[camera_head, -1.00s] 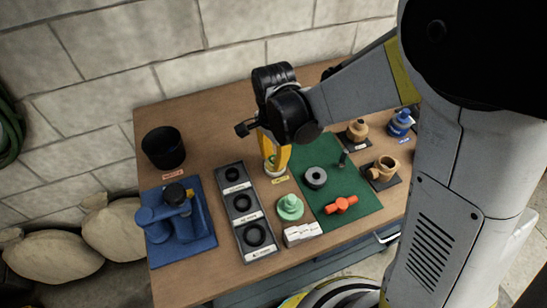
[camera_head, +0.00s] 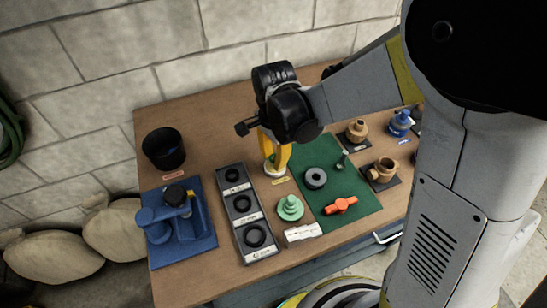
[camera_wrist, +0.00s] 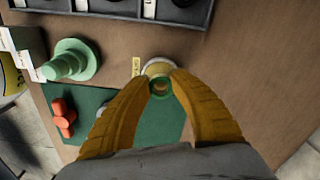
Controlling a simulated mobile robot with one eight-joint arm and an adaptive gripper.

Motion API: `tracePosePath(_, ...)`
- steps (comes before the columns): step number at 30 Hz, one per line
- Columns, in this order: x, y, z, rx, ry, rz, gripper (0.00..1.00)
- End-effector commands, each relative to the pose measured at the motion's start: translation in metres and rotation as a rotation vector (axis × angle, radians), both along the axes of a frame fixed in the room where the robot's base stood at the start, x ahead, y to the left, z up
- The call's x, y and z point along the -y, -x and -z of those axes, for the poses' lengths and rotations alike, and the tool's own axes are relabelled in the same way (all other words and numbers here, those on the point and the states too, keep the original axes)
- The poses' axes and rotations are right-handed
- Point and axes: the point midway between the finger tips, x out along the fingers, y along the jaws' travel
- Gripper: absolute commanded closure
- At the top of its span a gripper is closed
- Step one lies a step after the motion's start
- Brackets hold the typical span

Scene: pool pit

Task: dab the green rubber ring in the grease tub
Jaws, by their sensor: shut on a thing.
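My gripper (camera_head: 274,160) has yellow fingers and is at the small white-rimmed grease tub (camera_head: 277,174), near the left edge of the green mat. In the wrist view, my gripper (camera_wrist: 159,86) is shut on the small green rubber ring (camera_wrist: 161,94), held between the fingertips. The grease tub (camera_wrist: 158,63) shows its pale rim and yellowish contents just beyond the fingertips. The ring overlaps the tub's near side in this view; I cannot tell whether it touches the grease. The fingers hide the ring in the head view.
A tray of black rings (camera_head: 241,205), a green stepped cone (camera_head: 290,207) and a white block (camera_head: 303,232) stand left of the green mat (camera_head: 345,212). The mat holds a grey ring (camera_head: 315,178) and an orange-red valve handle (camera_head: 341,206). A blue pump (camera_head: 173,215) and black bucket (camera_head: 163,149) stand farther left.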

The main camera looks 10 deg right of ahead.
Motion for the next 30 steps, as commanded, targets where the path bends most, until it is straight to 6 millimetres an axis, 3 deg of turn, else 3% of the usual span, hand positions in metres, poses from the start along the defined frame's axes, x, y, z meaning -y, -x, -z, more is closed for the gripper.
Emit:
tracePosePath(18, 0.0, 0.0, -0.058, 0.0, 0.0, 0.0, 0.98)
tracePosePath(30, 0.0, 0.0, -0.062, 0.0, 0.0, 0.0, 0.98)
